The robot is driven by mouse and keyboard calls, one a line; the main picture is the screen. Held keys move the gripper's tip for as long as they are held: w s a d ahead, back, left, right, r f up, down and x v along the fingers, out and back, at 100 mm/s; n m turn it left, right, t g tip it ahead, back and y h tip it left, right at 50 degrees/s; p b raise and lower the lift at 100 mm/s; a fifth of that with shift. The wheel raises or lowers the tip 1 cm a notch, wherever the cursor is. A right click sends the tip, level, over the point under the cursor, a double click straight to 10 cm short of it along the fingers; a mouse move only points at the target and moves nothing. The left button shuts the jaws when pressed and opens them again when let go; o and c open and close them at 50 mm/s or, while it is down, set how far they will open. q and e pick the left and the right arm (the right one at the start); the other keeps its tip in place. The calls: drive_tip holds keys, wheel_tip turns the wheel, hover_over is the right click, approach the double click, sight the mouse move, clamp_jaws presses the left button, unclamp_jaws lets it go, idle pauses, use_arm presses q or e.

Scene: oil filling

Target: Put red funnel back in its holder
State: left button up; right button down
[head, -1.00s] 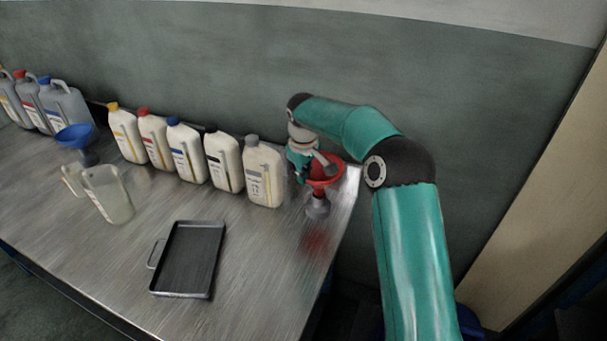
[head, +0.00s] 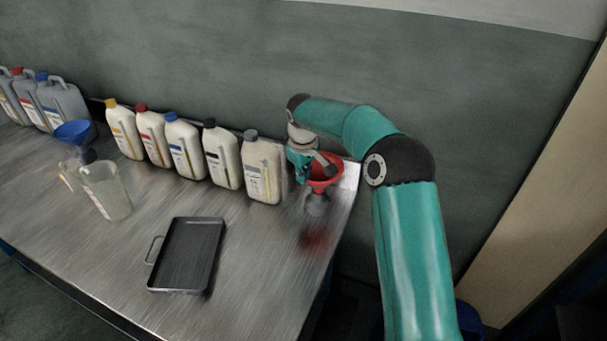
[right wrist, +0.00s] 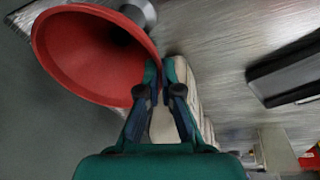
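The red funnel (head: 326,172) is at the right end of the metal table, upright, with its wide mouth up. Its spout end is at the grey holder (head: 317,203), and the spout tip is hidden. My right gripper (head: 311,172) is at the funnel's left rim. In the right wrist view, its fingers (right wrist: 161,72) are close together with the rim of the red funnel (right wrist: 85,50) between them. The grey holder (right wrist: 140,10) shows partly behind the funnel there. My left gripper is not in view.
A row of white bottles (head: 262,170) stands just left of the funnel. A dark tray (head: 187,255) lies on the table (head: 255,285) in front. A clear jug (head: 108,190) and a blue funnel (head: 74,132) stand at the left. The table's right edge is close to the holder.

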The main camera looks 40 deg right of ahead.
drive_tip(key=shift+f, duration=0.15)
drive_tip(key=shift+f+b, duration=0.55)
drive_tip(key=shift+f, duration=0.15)
drive_tip(key=c, duration=1.2)
unclamp_jaws()
drive_tip(key=shift+c, duration=0.2)
drive_tip(key=v, duration=1.2)
